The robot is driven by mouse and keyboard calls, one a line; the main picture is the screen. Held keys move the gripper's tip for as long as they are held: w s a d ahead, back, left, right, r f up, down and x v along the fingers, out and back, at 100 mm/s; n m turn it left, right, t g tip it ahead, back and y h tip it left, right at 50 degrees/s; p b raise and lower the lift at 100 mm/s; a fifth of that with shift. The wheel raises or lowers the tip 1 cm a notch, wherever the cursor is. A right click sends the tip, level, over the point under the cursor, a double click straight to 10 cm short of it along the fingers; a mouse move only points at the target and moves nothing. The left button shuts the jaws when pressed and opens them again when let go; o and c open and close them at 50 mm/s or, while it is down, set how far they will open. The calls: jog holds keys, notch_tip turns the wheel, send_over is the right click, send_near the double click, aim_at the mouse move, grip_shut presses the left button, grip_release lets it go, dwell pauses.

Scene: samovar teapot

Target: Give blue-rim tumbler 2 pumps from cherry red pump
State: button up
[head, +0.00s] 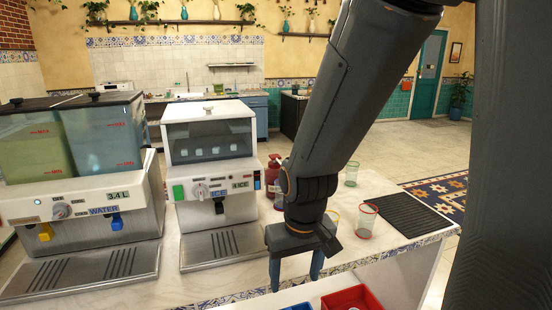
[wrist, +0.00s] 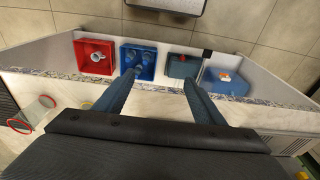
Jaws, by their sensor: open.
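The cherry red pump (head: 272,172) looks to be the red bottle with a pump head on the counter, just right of the ice machine. A second dark red bottle beside it is partly covered by my arm. No blue-rimmed tumbler can be made out. A red-rimmed tumbler (head: 366,221) stands right of my gripper, with part of a yellow-rimmed tumbler (head: 334,217) by my arm. A green-rimmed tumbler (head: 351,174) stands farther back. My gripper (head: 296,268) is open and empty, pointing down near the counter's front edge; its fingers show in the wrist view (wrist: 158,80).
A water dispenser (head: 90,210) and an ice machine (head: 215,180) stand on the left counter. A black ribbed mat (head: 410,214) lies right. Below the front edge are a red bin (wrist: 79,63), a blue bin (wrist: 152,67), a dark teal bin and a blue container.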

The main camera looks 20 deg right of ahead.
grip_shut()
dwell(1.5)
